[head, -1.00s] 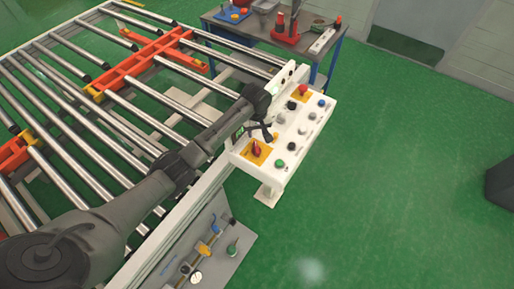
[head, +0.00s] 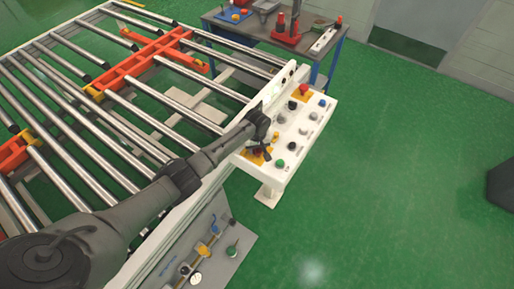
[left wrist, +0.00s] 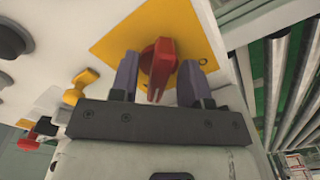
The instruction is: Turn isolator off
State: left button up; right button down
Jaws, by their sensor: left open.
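The isolator is a red rotary handle (left wrist: 158,65) on a yellow square plate (left wrist: 120,30), seen in the left wrist view. It sits on the white control panel (head: 312,128), at the panel's near end in the head view. My left gripper (left wrist: 157,75) is open, with one finger on each side of the red handle. Gaps show between the handle and both fingers, so it is not gripped. In the head view my left gripper (head: 262,152) covers most of the handle. My right gripper is not in view.
The panel carries several other buttons and knobs, including a green button (head: 280,163) beside the isolator and a red button (head: 303,90) at the far end. A roller conveyor (head: 100,110) fills the left.

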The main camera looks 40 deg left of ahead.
pick_arm(q)
grip_shut()
dwell(0.3)
